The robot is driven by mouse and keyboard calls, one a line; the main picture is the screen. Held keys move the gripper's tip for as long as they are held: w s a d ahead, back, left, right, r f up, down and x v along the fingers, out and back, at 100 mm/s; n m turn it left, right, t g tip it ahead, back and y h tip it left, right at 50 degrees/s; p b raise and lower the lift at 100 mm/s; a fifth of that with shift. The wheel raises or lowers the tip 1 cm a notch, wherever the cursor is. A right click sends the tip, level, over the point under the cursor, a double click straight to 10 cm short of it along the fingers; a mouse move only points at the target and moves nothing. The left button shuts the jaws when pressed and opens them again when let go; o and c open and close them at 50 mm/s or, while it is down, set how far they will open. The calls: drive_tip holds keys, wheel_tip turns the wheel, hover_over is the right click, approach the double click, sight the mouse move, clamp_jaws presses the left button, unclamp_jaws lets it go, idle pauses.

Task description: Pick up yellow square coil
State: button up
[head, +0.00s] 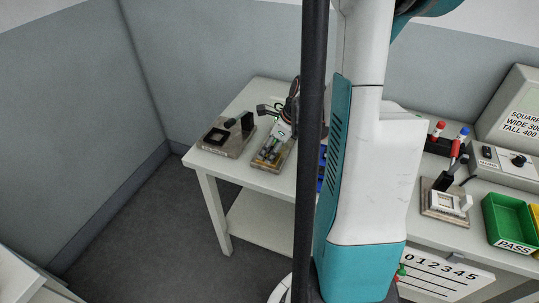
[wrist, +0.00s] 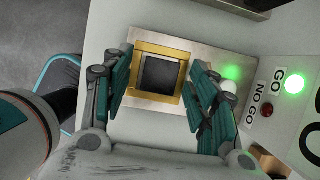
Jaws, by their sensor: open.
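The yellow square coil (wrist: 158,48) shows in the wrist view as a square ring around a dark square block (wrist: 159,73). It sits on a metal plate (wrist: 217,62). My gripper (wrist: 160,72) is open, with one teal finger to the left of the coil and one to the right. The fingers appear empty, and I cannot tell how far above the plate they are. In the head view my gripper (head: 282,128) is over the small white table at the left.
In the wrist view a green GO lamp (wrist: 294,79) is lit beside a dark red NO GO lamp (wrist: 266,109). In the head view a fixture with a black square (head: 217,136) stands on the white table (head: 246,174). A green PASS bin (head: 511,221) stands at the right.

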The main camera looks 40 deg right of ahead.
drive_tip(key=c, duration=1.2)
drive_tip(key=shift+c, duration=0.2)
